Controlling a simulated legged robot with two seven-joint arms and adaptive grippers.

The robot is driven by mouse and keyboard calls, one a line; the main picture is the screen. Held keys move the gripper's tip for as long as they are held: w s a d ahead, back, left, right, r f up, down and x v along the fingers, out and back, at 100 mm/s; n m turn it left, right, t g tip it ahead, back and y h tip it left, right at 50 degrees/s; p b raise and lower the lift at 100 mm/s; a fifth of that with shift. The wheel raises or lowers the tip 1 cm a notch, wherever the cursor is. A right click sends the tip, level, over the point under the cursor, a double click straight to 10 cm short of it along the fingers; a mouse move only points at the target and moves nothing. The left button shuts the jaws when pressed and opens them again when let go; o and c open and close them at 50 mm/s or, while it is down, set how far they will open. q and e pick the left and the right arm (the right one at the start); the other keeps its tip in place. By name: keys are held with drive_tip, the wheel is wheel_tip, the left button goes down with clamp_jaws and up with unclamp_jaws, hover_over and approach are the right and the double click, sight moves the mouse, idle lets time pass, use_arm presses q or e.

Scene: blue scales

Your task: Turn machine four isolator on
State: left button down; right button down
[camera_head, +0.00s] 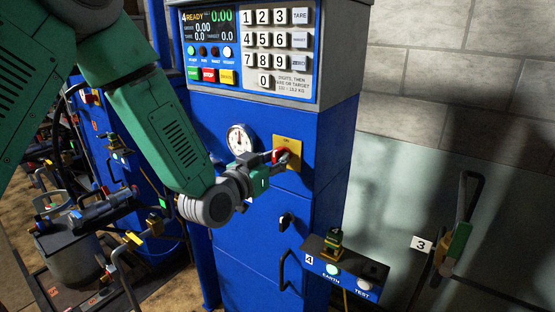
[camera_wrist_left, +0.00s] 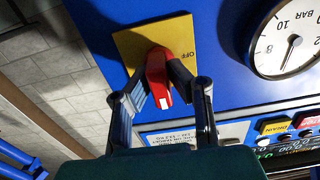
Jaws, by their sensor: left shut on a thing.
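The isolator of machine four is a red rotary handle (camera_wrist_left: 158,75) on a yellow plate (camera_wrist_left: 127,45). The plate also shows in the head view (camera_head: 293,143), on the blue front right of the gauge. My left gripper (camera_head: 285,157) is shut on the red handle, with one dark finger on each side of it in the left wrist view (camera_wrist_left: 160,92). The handle's white-marked tip points down in that view. The word OFF reads upside down beside the handle; I see no ON label. In the head view the gripper hides much of the handle. My right gripper is not in view.
A keypad panel (camera_head: 270,87) showing "4 READY" sits above. A round gauge (camera_head: 239,139) is just left of the plate. A black knob (camera_head: 286,221) and a ledge with EARTH and TEST buttons (camera_head: 345,274) are below. Cluttered equipment (camera_head: 75,240) stands at left.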

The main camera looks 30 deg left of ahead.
sight(273, 163)
use_arm(q)
drive_tip(key=shift+s+f, duration=0.15)
drive_tip(key=shift+f, duration=0.2)
drive_tip(key=c, duration=1.6)
unclamp_jaws()
drive_tip(key=shift+c, duration=0.2)
drive_tip(key=shift+o, duration=0.5)
drive_tip(key=shift+w+r, duration=0.1)
drive_tip(key=shift+w, duration=0.1)
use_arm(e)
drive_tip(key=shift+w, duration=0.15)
use_arm(q)
drive_tip(key=shift+a, duration=0.1)
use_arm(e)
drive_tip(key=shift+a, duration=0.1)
use_arm(q)
drive_tip(key=shift+s, duration=0.35)
drive_tip(key=s, duration=0.4)
drive_tip(key=s+a, duration=0.1)
drive_tip(key=s, duration=0.1)
drive_tip(key=shift+s, duration=0.25)
